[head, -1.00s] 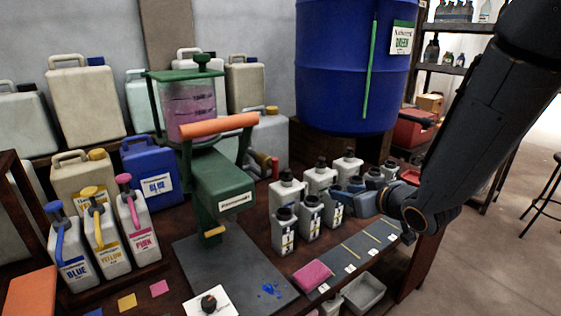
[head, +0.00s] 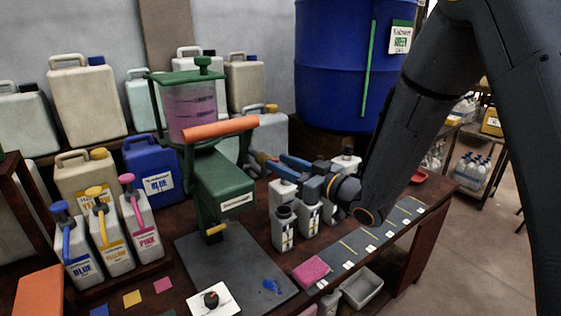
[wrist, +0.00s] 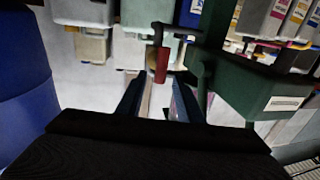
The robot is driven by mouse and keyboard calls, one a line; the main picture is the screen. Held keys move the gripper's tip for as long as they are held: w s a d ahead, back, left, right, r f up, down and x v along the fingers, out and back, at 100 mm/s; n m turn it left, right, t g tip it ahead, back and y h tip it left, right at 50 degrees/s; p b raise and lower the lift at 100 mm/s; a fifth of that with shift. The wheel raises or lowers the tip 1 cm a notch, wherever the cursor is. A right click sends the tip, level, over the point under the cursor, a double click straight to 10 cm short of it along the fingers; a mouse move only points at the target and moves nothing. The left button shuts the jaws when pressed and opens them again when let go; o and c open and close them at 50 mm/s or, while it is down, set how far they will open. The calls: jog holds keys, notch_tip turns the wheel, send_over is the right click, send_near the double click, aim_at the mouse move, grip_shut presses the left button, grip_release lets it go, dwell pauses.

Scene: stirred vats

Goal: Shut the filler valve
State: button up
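The filler is a green stand (head: 222,180) with a clear hopper of pinkish liquid (head: 192,118) and an orange lever (head: 220,127) lying nearly level. In the wrist view a short red handle (wrist: 161,66) on a dark fitting, likely the valve, stands beside the green filler body (wrist: 255,90). My gripper (wrist: 157,92) is open, its two fingers apart with the red handle framed just beyond or between their tips. I cannot tell whether it touches.
White bottles (head: 283,232) stand close below my gripper. A blue drum (head: 340,60) is behind it. Jugs with blue, yellow and pink pumps (head: 105,240) stand at left. A pink sponge (head: 311,270) and a dark mat (head: 225,262) lie in front.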

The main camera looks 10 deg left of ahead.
jog(key=shift+w+a, duration=0.2)
jog(key=shift+a, duration=0.2)
jog(key=shift+c, duration=0.4)
grip_shut()
jog(key=shift+m, duration=0.4)
jog(key=shift+w+d+f+m+t+b, duration=0.1)
jog(key=shift+w+d+f+m+t, duration=0.35)
jog(key=shift+m, duration=2.75)
jog(key=shift+a+f+m+t+b, duration=0.15)
jog(key=shift+f+m+t, duration=0.55)
jog(key=shift+m, duration=2.5)
jog(key=shift+w+d+f+m+t+b, duration=0.25)
jog(key=shift+m+t, duration=0.7)
jog(key=shift+m, duration=2.25)
jog(key=shift+d+h, duration=0.1)
jog(key=shift+h, duration=0.2)
